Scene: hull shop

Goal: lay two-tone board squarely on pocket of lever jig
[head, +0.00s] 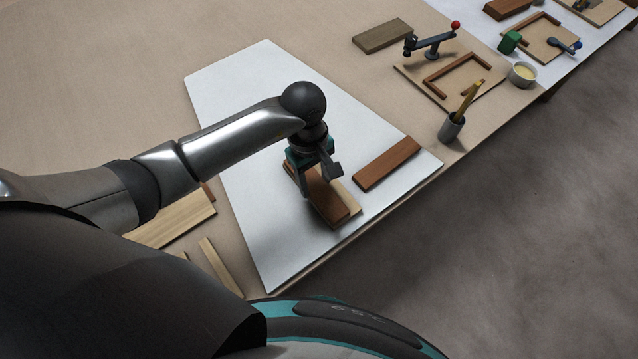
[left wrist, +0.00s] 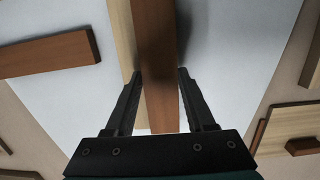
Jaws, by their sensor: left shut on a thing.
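The two-tone board (head: 334,204), dark red-brown along one side and pale along the other, is at the white sheet. My left gripper (head: 320,184) is shut on it from above, and its fingers hide part of it. In the left wrist view the board (left wrist: 158,45) runs between the fingers of the gripper (left wrist: 158,74). I cannot tell whether the board touches the sheet. A jig with a red-knobbed lever (head: 433,43) is at the upper right. Its pocket (head: 464,78) is framed by brown strips on a pale base and looks empty. My right gripper is out of view.
A red-brown block (head: 387,163) lies on the white sheet (head: 245,95), right of the gripper. A second jig (head: 543,48) is beyond. Pale boards (head: 175,222) lie at left.

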